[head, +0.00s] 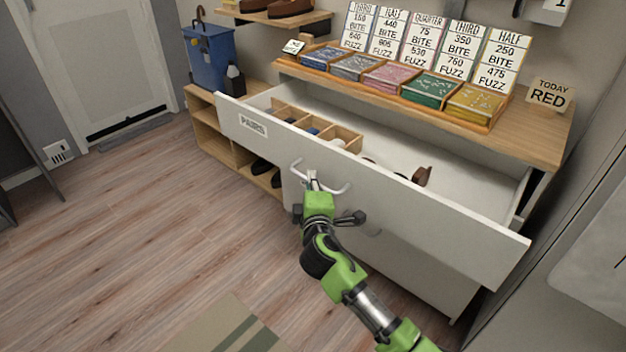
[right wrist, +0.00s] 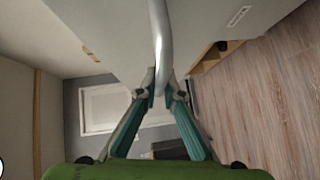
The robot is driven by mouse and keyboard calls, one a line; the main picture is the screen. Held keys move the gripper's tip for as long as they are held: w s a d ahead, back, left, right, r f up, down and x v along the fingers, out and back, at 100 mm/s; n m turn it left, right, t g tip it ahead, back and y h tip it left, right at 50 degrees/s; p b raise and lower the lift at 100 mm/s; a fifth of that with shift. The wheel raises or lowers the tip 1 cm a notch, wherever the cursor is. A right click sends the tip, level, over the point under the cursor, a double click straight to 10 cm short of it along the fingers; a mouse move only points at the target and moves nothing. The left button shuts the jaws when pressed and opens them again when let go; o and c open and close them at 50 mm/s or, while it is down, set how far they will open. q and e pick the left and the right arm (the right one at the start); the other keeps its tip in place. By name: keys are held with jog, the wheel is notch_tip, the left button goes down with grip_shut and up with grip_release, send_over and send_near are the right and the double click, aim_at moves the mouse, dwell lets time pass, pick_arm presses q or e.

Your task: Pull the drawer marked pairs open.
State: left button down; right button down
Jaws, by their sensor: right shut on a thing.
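The white drawer marked pairs (head: 430,213) stands well out from its cabinet in the head view. Its label (head: 252,125) is on the left of the front. Inside are a wooden divider (head: 347,133) with small items and a few dark and brown things to the right. My right gripper (head: 312,184) is at the curved metal handle (head: 340,190) on the drawer front. In the right wrist view the fingers (right wrist: 161,93) are closed around the handle bar (right wrist: 158,45). My left gripper is not in view.
The wooden top (head: 530,138) above the drawer holds several coloured boxes, price cards and a sign reading "TODAY RED" (head: 550,95). A blue box (head: 208,58) stands at the left on a low shelf with shoes. The wooden floor (head: 150,220) in front is clear, with a striped rug (head: 225,325).

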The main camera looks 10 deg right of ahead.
jog(key=shift+f, duration=0.1)
jog(key=c, duration=2.1)
grip_release()
jog(key=shift+c, duration=0.2)
jog(key=s+a+r, duration=0.1)
jog(key=s, duration=1.1)
jog(key=shift+a+r, duration=0.15)
jog(key=shift+r, duration=0.2)
